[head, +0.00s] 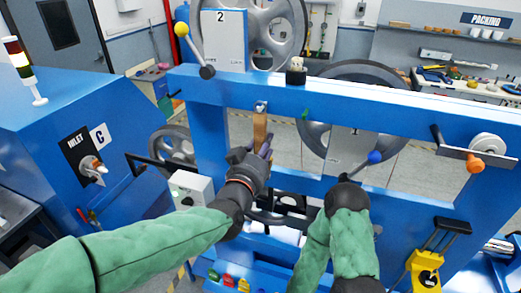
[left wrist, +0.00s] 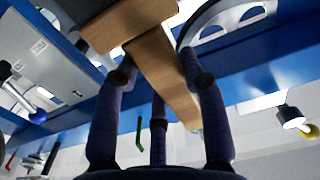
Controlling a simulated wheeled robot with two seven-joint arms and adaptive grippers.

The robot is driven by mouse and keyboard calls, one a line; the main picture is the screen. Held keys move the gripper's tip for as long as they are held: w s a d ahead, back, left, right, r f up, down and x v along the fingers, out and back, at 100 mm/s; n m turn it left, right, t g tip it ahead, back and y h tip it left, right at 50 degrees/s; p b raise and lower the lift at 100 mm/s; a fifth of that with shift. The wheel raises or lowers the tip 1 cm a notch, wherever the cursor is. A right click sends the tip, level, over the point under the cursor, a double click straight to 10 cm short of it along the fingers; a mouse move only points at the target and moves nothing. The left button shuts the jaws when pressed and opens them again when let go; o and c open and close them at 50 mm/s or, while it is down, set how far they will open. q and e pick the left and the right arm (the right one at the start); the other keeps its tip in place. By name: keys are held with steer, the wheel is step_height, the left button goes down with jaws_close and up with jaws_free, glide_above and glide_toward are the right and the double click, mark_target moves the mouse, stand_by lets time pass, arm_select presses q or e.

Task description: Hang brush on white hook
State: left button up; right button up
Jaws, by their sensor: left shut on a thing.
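The brush shows as a light wooden handle (head: 260,130) in the head view, roughly upright just below the blue crossbeam. A small whitish piece (head: 260,106), which looks like the white hook, is on the beam's front face right above the handle's top end. I cannot tell whether they touch. My left gripper (head: 264,152) is shut on the brush from below. In the left wrist view the wooden brush (left wrist: 158,70) lies between its dark purple fingers (left wrist: 160,85). My right gripper (head: 345,180) is by a blue-knobbed lever; its fingers are not clear.
The blue crossbeam (head: 400,115) spans the view, with large grey pulleys (head: 365,75) behind it. A yellow-knobbed lever (head: 182,30) rises at its left. The blue-knobbed lever (head: 375,157) is right of the brush. An orange-knobbed bracket (head: 475,162) is at far right.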

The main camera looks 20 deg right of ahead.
arm_select(q)
steer(key=shift+w+d, duration=0.15)
steer(key=shift+w, duration=0.1)
steer(key=shift+w+d+f+b, duration=0.35)
steer(key=shift+w+f+b, duration=0.15)
steer(key=shift+f+b, duration=0.25)
steer(key=shift+r, duration=0.1)
steer(key=o, duration=1.3)
steer(key=shift+c, duration=0.2)
steer(key=shift+s, duration=0.1)
